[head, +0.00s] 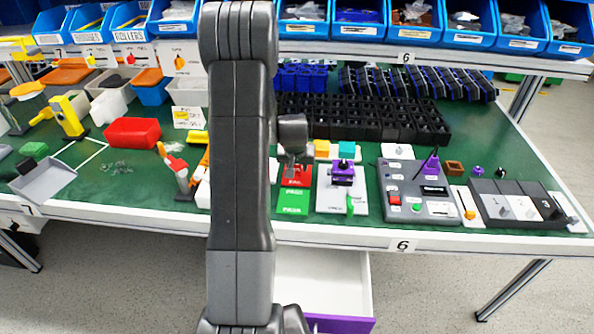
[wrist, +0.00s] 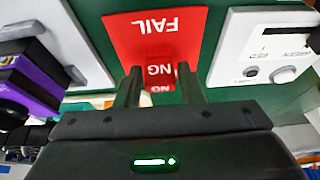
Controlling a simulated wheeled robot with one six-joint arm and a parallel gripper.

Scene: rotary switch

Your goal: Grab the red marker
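The red marker (wrist: 160,76) is a small red block with white "NG" lettering. In the wrist view it stands at the lower edge of a red "FAIL" plate (wrist: 130,27). My gripper (wrist: 158,72) has its two dark fingers on either side of the block, with a narrow gap showing on each side; it looks open. In the head view my gripper (head: 296,162) hangs over the red plate (head: 303,174) on the green table. The marker cannot be told apart from the plate there.
A green plate (head: 292,203) lies in front of the red one. A white panel with a purple switch (head: 343,174) and a grey control box (head: 418,195) stand to the right. Black racks (head: 370,118) fill the table behind. My arm hides part of the table's middle.

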